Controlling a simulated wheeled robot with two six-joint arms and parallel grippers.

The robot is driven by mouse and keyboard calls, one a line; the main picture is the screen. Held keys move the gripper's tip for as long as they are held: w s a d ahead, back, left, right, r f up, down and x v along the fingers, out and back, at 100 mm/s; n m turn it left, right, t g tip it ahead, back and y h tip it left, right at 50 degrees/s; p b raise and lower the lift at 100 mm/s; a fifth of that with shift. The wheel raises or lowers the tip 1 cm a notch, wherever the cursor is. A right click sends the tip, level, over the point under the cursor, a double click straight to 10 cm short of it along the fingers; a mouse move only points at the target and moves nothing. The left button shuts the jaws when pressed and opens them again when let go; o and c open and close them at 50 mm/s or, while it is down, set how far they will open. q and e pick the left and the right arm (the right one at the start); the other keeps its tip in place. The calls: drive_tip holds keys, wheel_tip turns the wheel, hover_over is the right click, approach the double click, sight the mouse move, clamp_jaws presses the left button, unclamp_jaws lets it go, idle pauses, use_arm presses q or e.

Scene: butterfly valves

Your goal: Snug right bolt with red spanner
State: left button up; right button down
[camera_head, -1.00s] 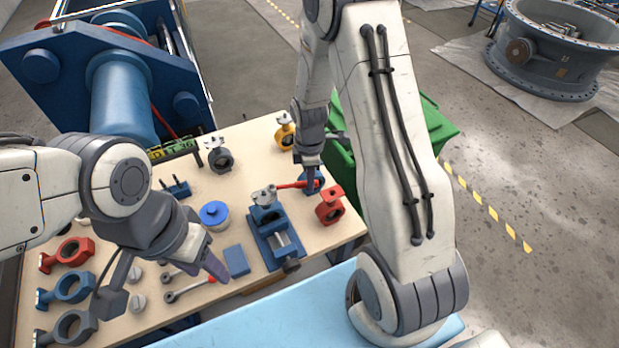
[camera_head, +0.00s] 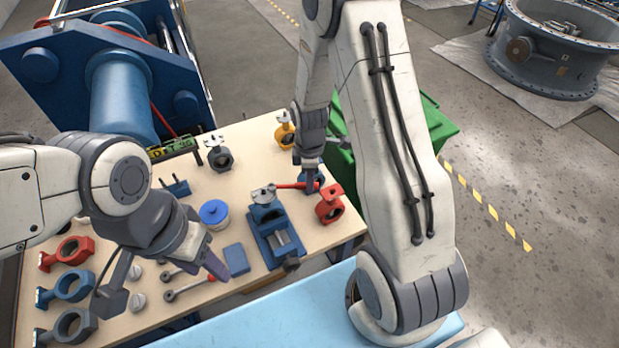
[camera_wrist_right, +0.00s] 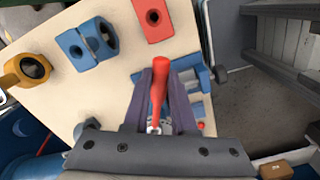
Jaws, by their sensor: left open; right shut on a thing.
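The red spanner's handle (camera_head: 288,186) points left toward the top of a valve (camera_head: 264,195) clamped in the blue vise (camera_head: 272,236). My right gripper (camera_head: 309,190) is shut on the red handle, which also shows between the dark fingers in the right wrist view (camera_wrist_right: 160,80). The spanner's head and the right bolt are too small or hidden to tell apart, so I cannot tell whether they are engaged. My left gripper (camera_head: 216,268) is open and empty, pointing down near the table's front edge, left of the vise.
A red valve (camera_head: 330,206) stands right of the vise. A blue round container (camera_head: 214,213) and a blue block (camera_head: 236,258) lie left of it. More valve bodies line the table's left side (camera_head: 72,250). A green bin (camera_head: 432,120) stands behind my right arm.

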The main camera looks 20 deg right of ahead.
drive_tip(key=s+a+m, duration=0.5)
drive_tip(key=m, duration=0.3)
drive_tip(key=shift+s, duration=0.2)
idle(1.8)
drive_tip(key=shift+a+m, duration=0.2)
drive_tip(key=shift+m, duration=0.1)
drive_tip(key=shift+s+a+m, duration=0.15)
drive_tip(key=shift+a+m, duration=0.25)
drive_tip(key=shift+m, duration=0.1)
idle(0.3)
drive_tip(key=shift+s+a+m, duration=0.15)
drive_tip(key=shift+a+m, duration=0.4)
drive_tip(key=shift+m, duration=0.05)
